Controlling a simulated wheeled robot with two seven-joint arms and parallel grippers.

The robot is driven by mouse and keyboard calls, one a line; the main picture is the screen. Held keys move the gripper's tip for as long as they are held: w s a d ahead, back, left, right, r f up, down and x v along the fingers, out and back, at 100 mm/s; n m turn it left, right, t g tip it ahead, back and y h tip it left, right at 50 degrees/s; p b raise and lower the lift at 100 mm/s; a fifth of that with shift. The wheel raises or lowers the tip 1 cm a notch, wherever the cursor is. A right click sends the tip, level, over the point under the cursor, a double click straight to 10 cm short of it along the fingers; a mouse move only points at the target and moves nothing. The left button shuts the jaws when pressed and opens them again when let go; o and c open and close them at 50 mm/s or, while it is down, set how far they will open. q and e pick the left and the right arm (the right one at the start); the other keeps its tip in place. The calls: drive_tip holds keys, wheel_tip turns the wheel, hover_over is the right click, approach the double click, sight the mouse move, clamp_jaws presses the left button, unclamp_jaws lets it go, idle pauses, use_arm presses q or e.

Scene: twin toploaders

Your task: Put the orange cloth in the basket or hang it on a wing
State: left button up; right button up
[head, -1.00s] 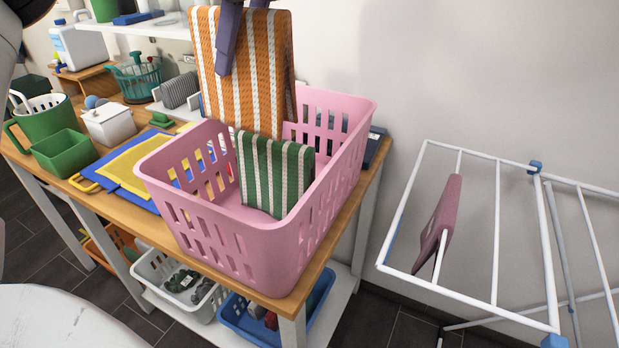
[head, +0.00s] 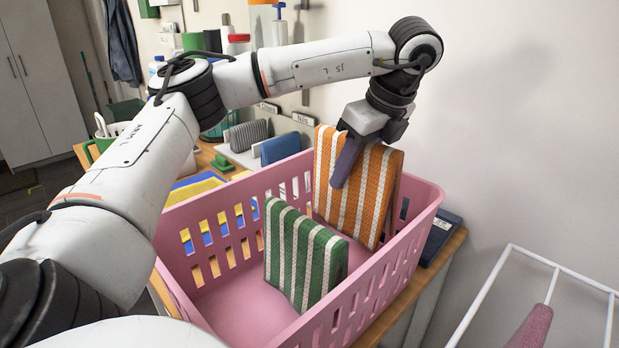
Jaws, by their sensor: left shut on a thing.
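The orange cloth (head: 366,205), with white stripes, hangs folded from my left gripper (head: 345,165). The gripper is shut on its top edge. The cloth's lower part is inside the pink basket (head: 219,277), toward the back right; I cannot tell whether it touches the floor of the basket. A green and white striped cloth (head: 304,257) stands folded in the basket in front of it. The white drying rack (head: 482,292) shows in part at the lower right, with a dusky pink cloth (head: 532,328) over a bar. My right gripper is not in view.
The basket stands on a wooden table (head: 452,248), with a dark blue flat object (head: 438,237) beside it. Behind are a grey ribbed cloth (head: 249,135) and a blue cloth (head: 281,148). My left arm crosses above the basket's left side.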

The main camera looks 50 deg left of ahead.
sight(371, 174)
use_arm(q)
wheel_tip(371, 174, down, 6)
drive_tip(key=shift+f+b, duration=0.1)
drive_tip(key=shift+b, duration=0.8)
drive_tip(key=shift+f, duration=2.1)
drive_tip(key=o, duration=1)
drive_tip(key=shift+o, duration=0.2)
drive_tip(key=shift+r, duration=0.1)
drive_tip(key=shift+d+r, duration=0.15)
drive_tip(key=shift+r, duration=0.1)
drive_tip(key=p+v, duration=0.2)
drive_tip(key=v, duration=0.9)
drive_tip(key=shift+r, duration=0.2)
